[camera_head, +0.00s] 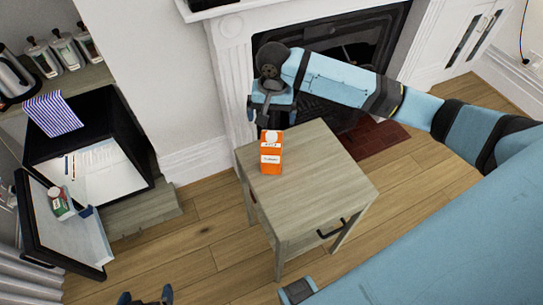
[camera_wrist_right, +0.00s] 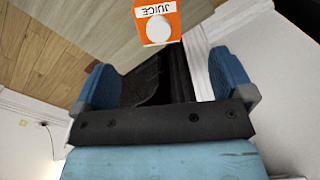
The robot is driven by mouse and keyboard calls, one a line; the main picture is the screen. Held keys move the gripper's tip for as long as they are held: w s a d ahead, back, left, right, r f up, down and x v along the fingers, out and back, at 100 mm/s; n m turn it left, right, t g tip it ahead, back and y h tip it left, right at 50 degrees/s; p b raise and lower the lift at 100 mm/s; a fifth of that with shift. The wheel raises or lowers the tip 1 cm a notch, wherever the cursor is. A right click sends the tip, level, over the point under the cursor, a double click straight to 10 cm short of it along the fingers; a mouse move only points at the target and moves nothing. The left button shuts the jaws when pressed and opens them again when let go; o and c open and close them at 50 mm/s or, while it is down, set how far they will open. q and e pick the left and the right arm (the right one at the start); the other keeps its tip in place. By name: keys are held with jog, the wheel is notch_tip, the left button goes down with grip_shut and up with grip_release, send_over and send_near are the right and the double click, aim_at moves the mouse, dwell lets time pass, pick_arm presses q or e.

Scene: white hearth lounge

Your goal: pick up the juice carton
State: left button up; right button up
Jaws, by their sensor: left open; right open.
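The orange juice carton (camera_head: 271,158) with a white cap and label stands upright on a small wooden side table (camera_head: 310,190), near its back left edge. My right gripper (camera_head: 272,108) is open and empty, just behind and above the carton. In the right wrist view the carton (camera_wrist_right: 158,30) shows at the top, beyond the two blue fingers of the right gripper (camera_wrist_right: 165,72) and not between them. Its far part is cut off by the frame. My left gripper (camera_head: 146,297) is open, with only its fingertips showing at the bottom edge, over the floor.
A white fireplace (camera_head: 235,60) stands close behind the table. An open black mini-fridge (camera_head: 130,150) stands at the left, its door (camera_head: 85,240) swung out with a small carton on it. A kettle (camera_head: 15,75) and several bottles sit on the shelf above. The floor between is clear.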

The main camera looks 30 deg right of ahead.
aim_at(271, 143)
jog(key=shift+w+d+r, duration=0.1)
jog(key=shift+d+r, duration=0.05)
jog(key=shift+d, duration=0.2)
jog(key=shift+f, duration=0.35)
notch_tip(271, 143, down, 8)
jog(key=shift+r, duration=0.25)
jog(key=f, duration=0.5)
jog(key=shift+w+a+f, duration=0.1)
jog(key=shift+w+a, duration=0.1)
jog(key=c, duration=1.7)
